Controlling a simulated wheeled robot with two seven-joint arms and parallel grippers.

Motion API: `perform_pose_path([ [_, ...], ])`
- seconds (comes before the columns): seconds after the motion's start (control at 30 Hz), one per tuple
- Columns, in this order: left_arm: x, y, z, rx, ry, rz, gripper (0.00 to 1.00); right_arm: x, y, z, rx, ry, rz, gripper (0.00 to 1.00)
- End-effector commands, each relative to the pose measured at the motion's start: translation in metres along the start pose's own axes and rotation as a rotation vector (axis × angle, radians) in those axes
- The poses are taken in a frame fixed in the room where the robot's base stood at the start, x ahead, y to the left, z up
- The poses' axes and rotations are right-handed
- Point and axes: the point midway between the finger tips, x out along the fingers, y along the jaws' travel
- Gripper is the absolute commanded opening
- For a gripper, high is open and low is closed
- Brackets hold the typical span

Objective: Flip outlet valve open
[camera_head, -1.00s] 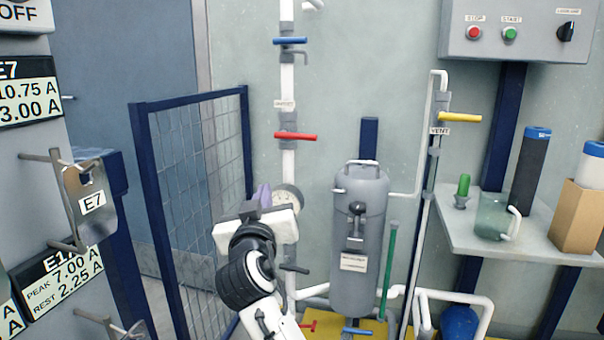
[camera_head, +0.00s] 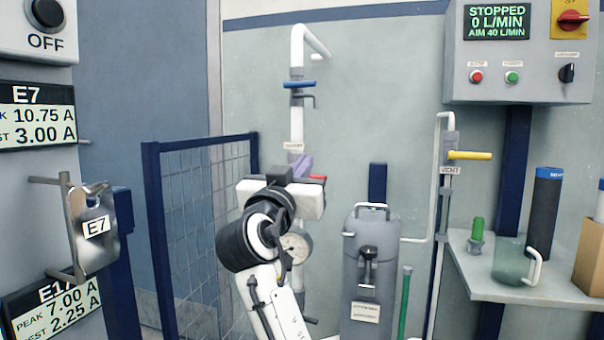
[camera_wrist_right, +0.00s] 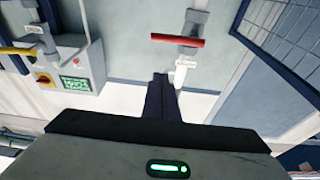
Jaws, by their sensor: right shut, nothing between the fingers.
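The valve with the red lever (camera_head: 319,178) is on the white vertical pipe, under a small label (camera_head: 293,146) too blurred to read surely. I take it for the outlet valve. Its red lever also shows in the wrist view (camera_wrist_right: 177,41), lying crosswise to the pipe. My right gripper (camera_head: 303,165) is in front of this pipe and hides most of the valve in the head view. In the wrist view its fingers (camera_wrist_right: 160,80) are together and empty, pointing toward the wall beside the pipe, apart from the lever. My left gripper is not in view.
A blue-lever valve (camera_head: 285,84) sits higher on the same pipe. A gauge (camera_head: 295,246) is below. A grey tank (camera_head: 371,265), a yellow vent lever (camera_head: 469,155) and a shelf (camera_head: 520,283) stand right. A mesh fence (camera_head: 195,220) is left. The panel display (camera_head: 497,21) reads STOPPED, 0 L/MIN.

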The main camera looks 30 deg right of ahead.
Motion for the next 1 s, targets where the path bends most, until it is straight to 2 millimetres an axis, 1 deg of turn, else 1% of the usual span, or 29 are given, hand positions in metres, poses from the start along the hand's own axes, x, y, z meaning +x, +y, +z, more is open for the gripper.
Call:
perform_pose_path([
  [0.03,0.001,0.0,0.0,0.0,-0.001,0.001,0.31,0.012,0.001,0.0,-0.003,0.001,0.004,0.0],
  [0.3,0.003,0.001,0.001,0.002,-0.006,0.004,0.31,0.069,0.001,0.0,-0.002,0.001,0.003,0.0],
  [0.33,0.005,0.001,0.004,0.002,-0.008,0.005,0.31,0.067,0.0,0.008,-0.003,-0.002,0.0,0.0],
  [0.4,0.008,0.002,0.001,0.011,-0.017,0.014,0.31,0.061,0.0,0.021,-0.004,-0.002,-0.002,0.0],
  [0.53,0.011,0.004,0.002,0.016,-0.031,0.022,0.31,0.056,0.0,0.032,-0.002,-0.001,0.0,0.0],
  [0.7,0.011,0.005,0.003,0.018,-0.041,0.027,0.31,0.054,0.0,0.038,0.0,0.0,-0.001,0.0],
  [1.0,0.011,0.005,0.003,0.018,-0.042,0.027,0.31,0.053,0.0,0.038,0.0,0.0,0.0,0.0],
])
